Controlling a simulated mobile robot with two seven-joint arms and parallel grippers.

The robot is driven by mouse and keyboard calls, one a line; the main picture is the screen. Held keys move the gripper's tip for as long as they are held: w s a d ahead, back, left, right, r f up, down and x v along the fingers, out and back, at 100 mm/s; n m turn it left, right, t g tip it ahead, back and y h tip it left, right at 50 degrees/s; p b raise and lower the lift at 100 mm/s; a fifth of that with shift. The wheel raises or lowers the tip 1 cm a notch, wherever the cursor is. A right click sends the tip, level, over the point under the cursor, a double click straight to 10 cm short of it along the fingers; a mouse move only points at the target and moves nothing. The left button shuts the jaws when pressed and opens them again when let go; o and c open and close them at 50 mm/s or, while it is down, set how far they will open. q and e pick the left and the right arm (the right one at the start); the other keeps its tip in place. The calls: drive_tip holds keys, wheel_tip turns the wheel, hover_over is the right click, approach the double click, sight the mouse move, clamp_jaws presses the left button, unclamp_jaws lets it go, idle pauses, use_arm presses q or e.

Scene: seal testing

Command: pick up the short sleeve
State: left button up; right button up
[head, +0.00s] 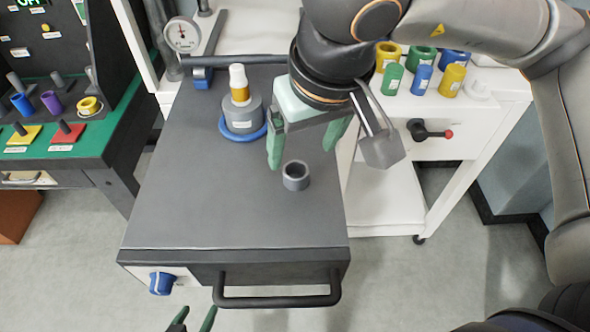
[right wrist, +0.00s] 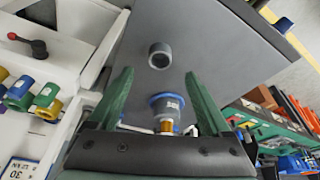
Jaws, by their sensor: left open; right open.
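The short sleeve (head: 296,175) is a small dark grey hollow ring standing upright on the grey bench top (head: 190,190). It also shows in the right wrist view (right wrist: 160,56), beyond the fingertips. My right gripper (head: 308,150) has green fingers and is open and empty above the bench. Its fingers are around the sleeve's direction in the picture but apart from it. In the right wrist view my right gripper (right wrist: 157,78) shows both fingers spread wide. My left gripper (head: 192,320) is at the bottom edge, in front of the bench, open and empty; only its fingertips show.
A grey fixture (head: 242,118) with a blue base ring and a white-and-yellow top stands behind the sleeve. A white cart (head: 440,150) at right holds several coloured sleeves (head: 422,80). A green-topped table (head: 70,145) is at left.

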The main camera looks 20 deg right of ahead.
sight(297, 168)
drive_tip(key=x, duration=0.7)
drive_tip(key=shift+w+f, duration=0.1)
clamp_jaws()
idle(0.6)
